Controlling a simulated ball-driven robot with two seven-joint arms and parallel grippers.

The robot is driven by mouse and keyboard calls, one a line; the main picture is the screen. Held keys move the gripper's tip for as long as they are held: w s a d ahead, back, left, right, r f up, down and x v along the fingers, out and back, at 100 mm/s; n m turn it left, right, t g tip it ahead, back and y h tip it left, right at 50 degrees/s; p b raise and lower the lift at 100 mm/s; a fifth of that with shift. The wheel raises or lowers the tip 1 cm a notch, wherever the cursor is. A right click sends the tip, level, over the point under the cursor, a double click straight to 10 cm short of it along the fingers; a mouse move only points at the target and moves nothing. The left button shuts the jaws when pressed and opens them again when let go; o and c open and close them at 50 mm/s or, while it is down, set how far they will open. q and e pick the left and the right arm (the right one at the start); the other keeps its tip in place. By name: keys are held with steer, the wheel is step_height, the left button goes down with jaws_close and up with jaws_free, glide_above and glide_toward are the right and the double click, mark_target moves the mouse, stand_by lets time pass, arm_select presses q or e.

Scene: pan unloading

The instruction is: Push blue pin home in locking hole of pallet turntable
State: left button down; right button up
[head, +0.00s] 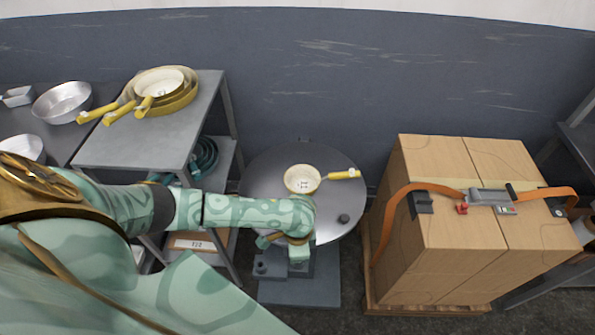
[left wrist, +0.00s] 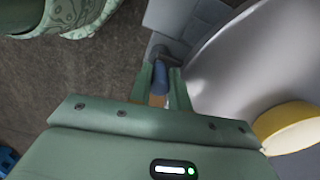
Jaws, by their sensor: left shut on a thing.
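The round grey turntable (head: 262,168) stands in the middle of the head view on a grey base (head: 318,290). My left gripper (head: 298,254) is low at its near edge, above the base. In the left wrist view my left gripper (left wrist: 158,85) is shut on the blue pin (left wrist: 160,76). The pin's far end is by a dark grey fitting (left wrist: 156,52) next to the disc (left wrist: 235,60). I cannot tell how deep the pin sits, and the locking hole is hidden. My right gripper is in neither view.
A cream pan (head: 301,178) with a yellow handle lies on the turntable, near a dark knob (head: 344,218). A grey shelf table (head: 150,150) with stacked pans (head: 172,92) stands left.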

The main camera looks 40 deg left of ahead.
arm_select(q)
steer(key=shift+f, duration=0.15)
steer(key=c, duration=1.3)
jaws_free()
steer(key=shift+o, duration=0.3)
steer(key=shift+w+a, duration=0.15)
step_height(320, 180, up, 16)
steer(key=p, duration=0.7)
steer(key=shift+s+d+p, duration=0.25)
steer(key=shift+s+p, duration=0.05)
steer(key=shift+p, duration=0.05)
steer(key=shift+d, duration=0.15)
